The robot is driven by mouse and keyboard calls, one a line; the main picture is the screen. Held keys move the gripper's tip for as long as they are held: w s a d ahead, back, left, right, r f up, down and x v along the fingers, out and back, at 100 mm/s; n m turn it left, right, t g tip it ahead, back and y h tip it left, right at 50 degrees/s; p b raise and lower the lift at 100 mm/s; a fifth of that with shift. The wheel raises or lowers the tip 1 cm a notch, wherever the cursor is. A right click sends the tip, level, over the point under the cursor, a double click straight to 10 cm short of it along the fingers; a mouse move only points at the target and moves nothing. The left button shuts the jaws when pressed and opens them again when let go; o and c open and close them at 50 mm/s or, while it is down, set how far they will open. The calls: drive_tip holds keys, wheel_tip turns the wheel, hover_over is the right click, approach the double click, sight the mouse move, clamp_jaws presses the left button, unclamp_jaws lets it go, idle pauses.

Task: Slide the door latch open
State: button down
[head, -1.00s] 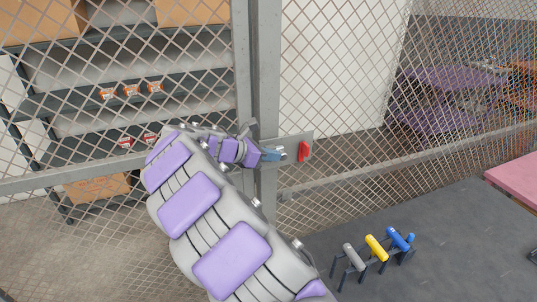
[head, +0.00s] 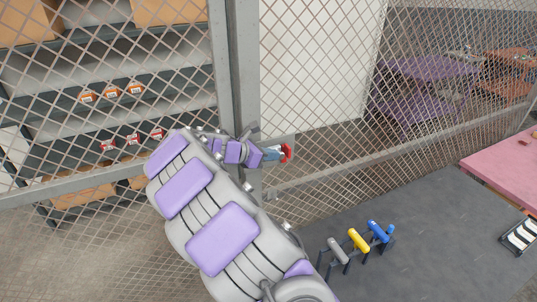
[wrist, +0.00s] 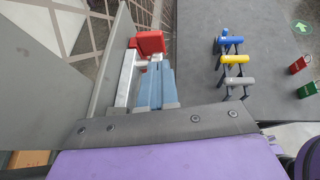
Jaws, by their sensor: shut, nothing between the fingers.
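The door latch has a red handle (head: 287,152), just right of the grey door post in the head view. In the wrist view the red handle (wrist: 150,42) stands at the end of a silver bar (wrist: 126,76), beside a grey metal plate (wrist: 62,100). My gripper (head: 272,153) has blue fingers and is at the left side of the red handle. In the wrist view my gripper (wrist: 155,72) is shut and empty, with its tips just short of or against the handle; contact cannot be told. My arm hides part of the post and latch.
A wire mesh fence with a grey post (head: 243,70) stands in front of me. Shelves with boxes are behind it. A dark table (head: 430,215) at right bears a rack with grey, yellow (head: 358,240) and blue handles. A pink surface (head: 505,165) is farther right.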

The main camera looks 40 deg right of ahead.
drive_tip(key=p+v, duration=0.2)
drive_tip(key=v, duration=1.1)
drive_tip(key=shift+w+a+r, duration=0.1)
drive_tip(key=shift+a, duration=0.05)
drive_tip(key=s+a+f+m+g+y+b, duration=0.1)
drive_tip(key=s+f+m+y+b, duration=0.25)
drive_tip(key=s, duration=0.45)
drive_tip(key=s+a+f+m+y+b, duration=0.25)
drive_tip(key=s+m, duration=0.25)
drive_tip(key=s, duration=0.4)
drive_tip(key=s+a+f+m+y+b, duration=0.3)
drive_tip(key=s+a+f, duration=0.3)
drive_tip(key=s+a, duration=0.2)
drive_tip(key=s+a+f+m+y+b, duration=0.3)
drive_tip(key=s+a+f, duration=0.4)
drive_tip(key=s, duration=0.4)
drive_tip(key=shift+s+a+f+m+t+y+b, duration=0.3)
drive_tip(key=shift+a+m+b, duration=0.5)
drive_tip(key=shift+m, duration=0.35)
